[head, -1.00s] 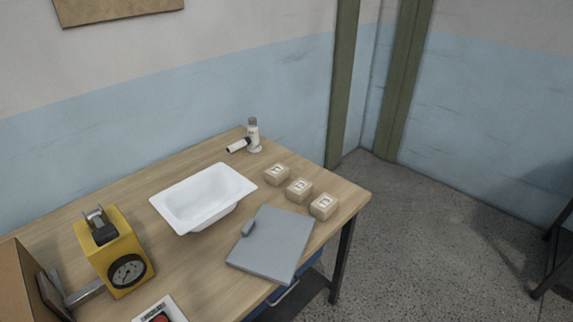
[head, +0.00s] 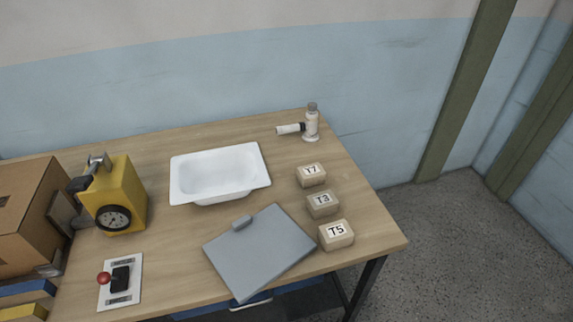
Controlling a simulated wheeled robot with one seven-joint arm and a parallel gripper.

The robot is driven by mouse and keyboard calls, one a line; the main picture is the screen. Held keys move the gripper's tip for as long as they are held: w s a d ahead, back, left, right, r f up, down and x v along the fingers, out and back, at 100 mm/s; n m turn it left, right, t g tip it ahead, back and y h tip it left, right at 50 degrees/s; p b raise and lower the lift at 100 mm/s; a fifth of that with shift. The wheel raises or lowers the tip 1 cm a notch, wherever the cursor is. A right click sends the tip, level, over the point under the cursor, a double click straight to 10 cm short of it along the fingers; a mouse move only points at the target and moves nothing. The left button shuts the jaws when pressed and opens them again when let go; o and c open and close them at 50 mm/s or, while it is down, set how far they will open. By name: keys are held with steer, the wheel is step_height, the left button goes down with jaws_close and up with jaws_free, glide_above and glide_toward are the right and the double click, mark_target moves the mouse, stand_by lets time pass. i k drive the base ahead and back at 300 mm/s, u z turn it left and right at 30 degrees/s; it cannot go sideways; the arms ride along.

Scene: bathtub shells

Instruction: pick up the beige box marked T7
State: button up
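The beige box marked T7 (head: 311,176) sits on the wooden table (head: 270,293) near its right side. It is the farthest back of three similar boxes in a row. The box marked T3 (head: 322,205) is in the middle, and the box marked T5 (head: 336,236) is nearest the front right corner. The T7 box stands apart from the T3 box by a small gap. My gripper is not in view.
A white bottle (head: 311,124) stands behind T7, with a white cylinder (head: 289,129) lying beside it. A white tub shell (head: 220,173) and a grey clipboard-like plate (head: 258,252) lie to the left. A yellow gauge device (head: 127,190), a switch plate (head: 120,282) and a cardboard box (head: 30,218) stand farther left.

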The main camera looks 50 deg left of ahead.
mark_target(310, 175)
steer(key=u, duration=0.8)
steer(key=i, duration=0.8)
steer(key=u, duration=1.2)
steer(key=i, duration=0.3)
steer(key=u, duration=0.2)
